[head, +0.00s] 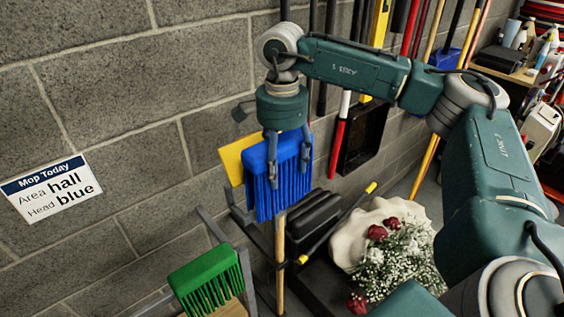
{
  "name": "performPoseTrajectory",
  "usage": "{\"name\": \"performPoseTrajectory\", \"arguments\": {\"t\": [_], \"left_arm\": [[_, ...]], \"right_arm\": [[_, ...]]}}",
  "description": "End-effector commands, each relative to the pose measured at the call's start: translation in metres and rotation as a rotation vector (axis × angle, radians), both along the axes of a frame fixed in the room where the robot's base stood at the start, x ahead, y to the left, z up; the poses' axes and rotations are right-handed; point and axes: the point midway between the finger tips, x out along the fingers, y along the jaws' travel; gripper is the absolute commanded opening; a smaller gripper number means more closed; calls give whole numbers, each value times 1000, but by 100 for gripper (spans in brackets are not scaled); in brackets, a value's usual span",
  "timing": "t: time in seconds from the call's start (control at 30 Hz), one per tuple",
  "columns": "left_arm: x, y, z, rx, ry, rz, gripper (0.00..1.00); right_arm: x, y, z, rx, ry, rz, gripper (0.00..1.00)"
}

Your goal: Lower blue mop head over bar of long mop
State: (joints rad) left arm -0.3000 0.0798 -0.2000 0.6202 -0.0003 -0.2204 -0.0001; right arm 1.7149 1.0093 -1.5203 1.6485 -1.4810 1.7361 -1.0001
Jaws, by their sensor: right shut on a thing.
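My right gripper (289,165) comes down from above and is shut on the blue mop head (262,195). The mop head hangs with its strands pointing down, in front of the grey block wall. A wooden pole (280,262) stands upright directly below it, its upper end hidden by the strands. It may be the long mop. I cannot see its bar, or tell whether the mop head touches it. A green mop head (205,275) sits at the lower left. My left gripper is not in view.
A wall sign (50,188) reads "Mop Today, Area hall, Head blue". A yellow flat piece (231,162) is behind the blue head. Black pads (312,220) and a cream sack with flowers (352,238) lie to the right. Several long handles lean along the wall.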

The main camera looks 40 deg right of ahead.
Motion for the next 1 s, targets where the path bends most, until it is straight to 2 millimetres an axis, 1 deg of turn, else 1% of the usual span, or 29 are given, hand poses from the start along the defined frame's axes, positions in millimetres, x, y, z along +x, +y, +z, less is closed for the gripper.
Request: {"name": "performPoseTrajectory", "arguments": {"t": [0.03, 1.0], "left_arm": [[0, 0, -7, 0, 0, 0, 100], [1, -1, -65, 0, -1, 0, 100]], "right_arm": [[0, 0, -7, 1, -1, 0, 29], [0, 0, -85, 1, -1, 0, 29]]}}
